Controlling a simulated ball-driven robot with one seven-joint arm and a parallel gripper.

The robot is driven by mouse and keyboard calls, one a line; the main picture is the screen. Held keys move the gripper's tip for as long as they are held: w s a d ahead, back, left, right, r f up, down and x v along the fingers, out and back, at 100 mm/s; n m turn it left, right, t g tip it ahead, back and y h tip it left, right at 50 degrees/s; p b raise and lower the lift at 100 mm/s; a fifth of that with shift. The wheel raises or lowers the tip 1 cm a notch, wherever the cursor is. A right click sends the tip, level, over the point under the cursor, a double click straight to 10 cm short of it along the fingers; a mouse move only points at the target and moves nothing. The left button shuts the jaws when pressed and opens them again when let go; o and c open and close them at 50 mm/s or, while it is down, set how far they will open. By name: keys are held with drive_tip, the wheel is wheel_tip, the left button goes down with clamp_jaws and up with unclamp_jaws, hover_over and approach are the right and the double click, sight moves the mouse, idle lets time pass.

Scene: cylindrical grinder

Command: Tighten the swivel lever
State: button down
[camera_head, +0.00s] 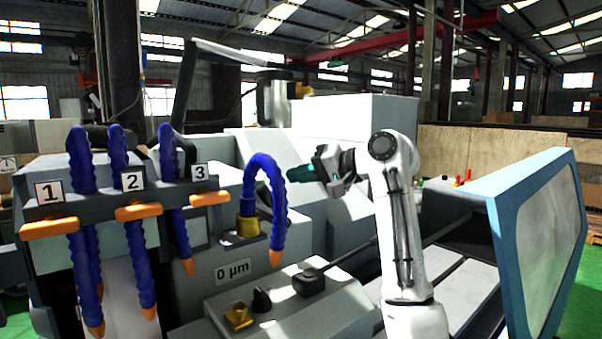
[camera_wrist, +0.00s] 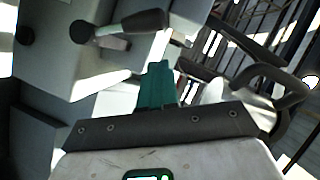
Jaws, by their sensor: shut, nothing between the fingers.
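A lever with a dark, rounded handle (camera_wrist: 140,22) and a round dark knob at its other end shows at the top of the wrist view, against pale grey machine housing. I cannot tell for certain that it is the swivel lever, and I cannot make it out in the head view.
Blue coolant hoses (camera_head: 265,185) with orange tips stand at the left and centre. A black block (camera_head: 310,282) with a long rod sits on the front panel. A blue-framed guard (camera_head: 535,235) stands at the right. A dark curved pipe (camera_wrist: 283,90) shows at the wrist view's right.

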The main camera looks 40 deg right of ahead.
drive_tip(key=b+v, duration=0.2)
drive_tip(key=v, duration=0.7)
drive_tip(key=shift+s, duration=0.3)
